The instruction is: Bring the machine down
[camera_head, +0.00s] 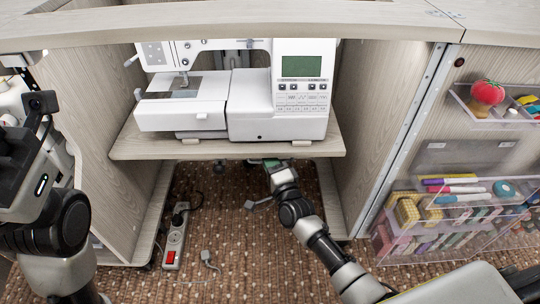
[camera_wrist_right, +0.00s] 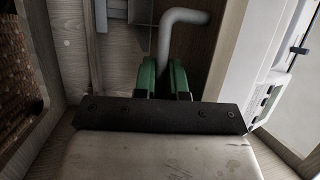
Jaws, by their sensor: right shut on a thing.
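The white sewing machine (camera_head: 280,90) stands upright on a wooden platform (camera_head: 225,147) inside the cabinet opening, below the cabinet top. My right gripper (camera_head: 272,163) reaches under the platform's front edge. In the right wrist view its green fingers (camera_wrist_right: 163,82) are shut on a grey bent lever (camera_wrist_right: 184,16), one finger on each side of it. The lever's lower end is hidden between the fingers. My left gripper (camera_head: 22,62) is up at the left edge of the head view, beside the cabinet's left side; its fingers are too unclear to read.
A power strip (camera_head: 175,238) with a red switch and a loose plug (camera_head: 208,258) lie on the brown carpet (camera_head: 245,230) below. The open door (camera_head: 440,150) at the right carries clear shelves with a red pincushion (camera_head: 487,92) and thread. Cabinet side panels flank the platform.

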